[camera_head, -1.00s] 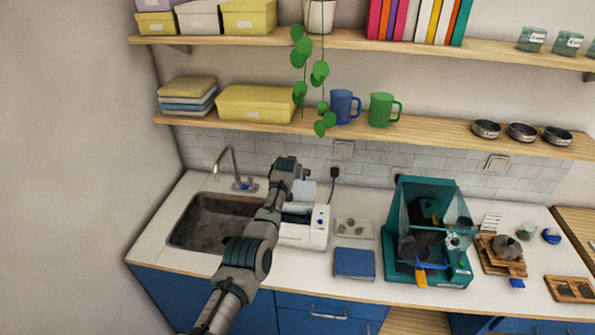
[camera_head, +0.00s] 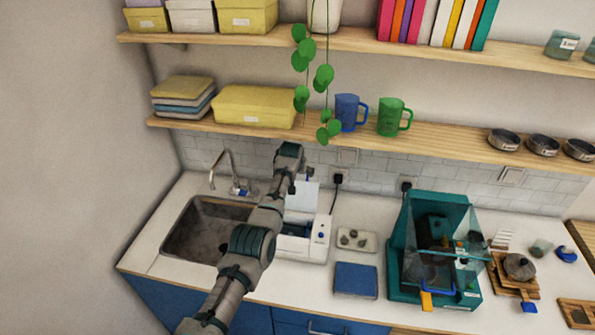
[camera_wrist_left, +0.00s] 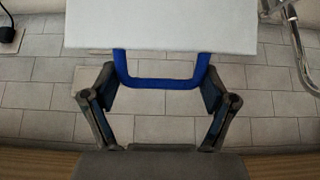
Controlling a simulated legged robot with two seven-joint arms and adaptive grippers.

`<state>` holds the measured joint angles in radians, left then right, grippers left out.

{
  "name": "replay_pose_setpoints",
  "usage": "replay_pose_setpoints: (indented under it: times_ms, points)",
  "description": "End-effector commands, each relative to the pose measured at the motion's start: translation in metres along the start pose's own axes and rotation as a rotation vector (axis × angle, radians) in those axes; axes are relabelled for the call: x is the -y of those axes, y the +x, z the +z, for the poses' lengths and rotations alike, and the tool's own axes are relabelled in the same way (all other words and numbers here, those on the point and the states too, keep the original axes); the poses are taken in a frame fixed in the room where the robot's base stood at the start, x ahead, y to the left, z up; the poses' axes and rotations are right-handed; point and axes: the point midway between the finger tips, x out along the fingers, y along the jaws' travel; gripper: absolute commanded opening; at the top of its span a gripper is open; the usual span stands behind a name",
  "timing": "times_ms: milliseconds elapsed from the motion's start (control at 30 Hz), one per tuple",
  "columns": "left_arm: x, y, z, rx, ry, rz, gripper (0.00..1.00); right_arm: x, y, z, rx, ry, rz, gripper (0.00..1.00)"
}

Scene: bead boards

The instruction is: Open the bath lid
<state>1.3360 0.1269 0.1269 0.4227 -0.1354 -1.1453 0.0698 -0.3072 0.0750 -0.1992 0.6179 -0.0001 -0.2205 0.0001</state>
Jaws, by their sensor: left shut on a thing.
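The bath is a white box-shaped unit (camera_head: 314,240) on the counter, partly hidden behind my left arm. Its white lid (camera_head: 302,197) stands raised, roughly upright, at the back of the unit. In the left wrist view the lid (camera_wrist_left: 185,25) fills the top, with its blue U-shaped handle (camera_wrist_left: 160,84) hanging from its edge. My left gripper (camera_wrist_left: 160,92) is shut on this handle, one finger at each side. In the head view my left gripper is largely hidden by its own wrist. My right gripper is not in view.
A sink (camera_head: 205,230) with a tap (camera_head: 228,170) lies left of the bath. A small tray (camera_head: 356,240), a blue pad (camera_head: 356,280) and a teal machine (camera_head: 440,205) stand to the right. A wooden shelf (camera_head: 430,132) with mugs and a hanging plant is above.

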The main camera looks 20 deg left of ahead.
Motion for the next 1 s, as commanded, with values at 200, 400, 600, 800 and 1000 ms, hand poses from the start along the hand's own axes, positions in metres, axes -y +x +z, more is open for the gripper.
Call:
replay_pose_setpoints:
  times_ms: [200,400,600,800,1000]
  points:
    - [-0.002,-0.002,-0.003,-0.008,0.000,0.002,0.22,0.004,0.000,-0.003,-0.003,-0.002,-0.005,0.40]
    - [-0.001,-0.001,-0.002,-0.007,0.001,0.001,0.95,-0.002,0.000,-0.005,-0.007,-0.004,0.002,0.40]
    - [0.002,-0.001,-0.001,-0.004,0.000,0.000,0.95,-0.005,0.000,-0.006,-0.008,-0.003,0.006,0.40]
    - [0.003,-0.002,-0.001,-0.004,0.000,0.000,0.95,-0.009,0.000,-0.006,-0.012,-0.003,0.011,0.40]
    - [0.003,-0.015,-0.002,-0.005,0.000,-0.002,0.95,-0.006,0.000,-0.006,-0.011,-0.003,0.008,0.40]
